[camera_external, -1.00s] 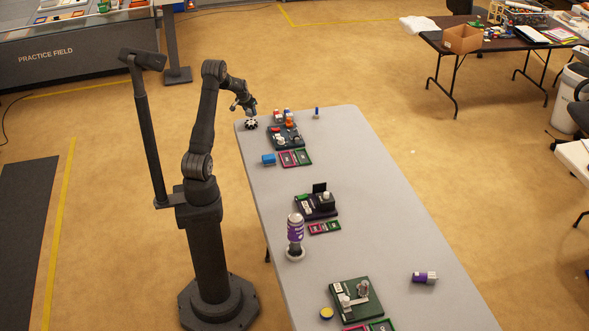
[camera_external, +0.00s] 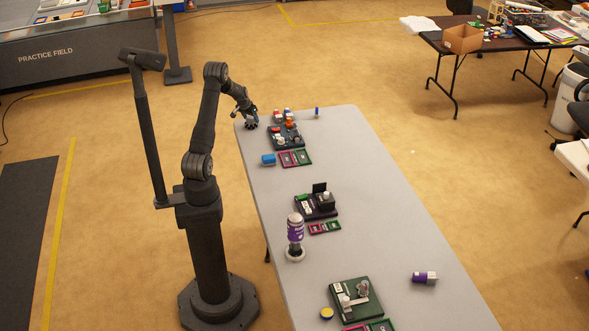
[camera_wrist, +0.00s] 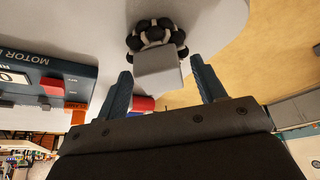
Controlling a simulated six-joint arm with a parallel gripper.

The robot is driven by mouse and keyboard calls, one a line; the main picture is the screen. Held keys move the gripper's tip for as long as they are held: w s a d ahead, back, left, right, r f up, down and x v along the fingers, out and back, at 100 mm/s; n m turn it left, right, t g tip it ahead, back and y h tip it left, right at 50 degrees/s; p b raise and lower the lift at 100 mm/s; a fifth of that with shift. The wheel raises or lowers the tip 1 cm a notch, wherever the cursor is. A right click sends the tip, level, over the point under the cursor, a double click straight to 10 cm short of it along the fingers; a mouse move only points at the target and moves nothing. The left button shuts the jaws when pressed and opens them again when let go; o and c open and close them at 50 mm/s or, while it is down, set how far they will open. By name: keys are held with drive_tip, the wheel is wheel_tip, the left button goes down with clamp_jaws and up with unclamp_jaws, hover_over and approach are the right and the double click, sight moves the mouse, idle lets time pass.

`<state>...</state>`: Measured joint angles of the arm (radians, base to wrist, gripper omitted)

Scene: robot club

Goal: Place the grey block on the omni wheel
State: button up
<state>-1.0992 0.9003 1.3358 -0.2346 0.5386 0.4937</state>
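The grey block (camera_wrist: 158,72) is between my two fingers in the wrist view, with a visible gap on each side. It overlaps the near part of the black-and-white omni wheel (camera_wrist: 153,32) and appears to rest on it; the contact itself is hidden. My gripper (camera_wrist: 160,68) is open around the block. In the external view my gripper (camera_external: 249,120) is down at the omni wheel (camera_external: 252,126), near the far left corner of the table. The block is too small to make out there.
A dark motor board (camera_external: 287,138) with red and white parts is close to the right of the wheel.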

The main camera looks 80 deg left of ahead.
sight(250, 117)
drive_tip(key=v, duration=1.2)
drive_tip(key=shift+r, duration=0.15)
drive_tip(key=x, duration=1.2)
drive_tip(key=shift+a+r, duration=0.1)
drive_tip(key=shift+r, duration=1.45)
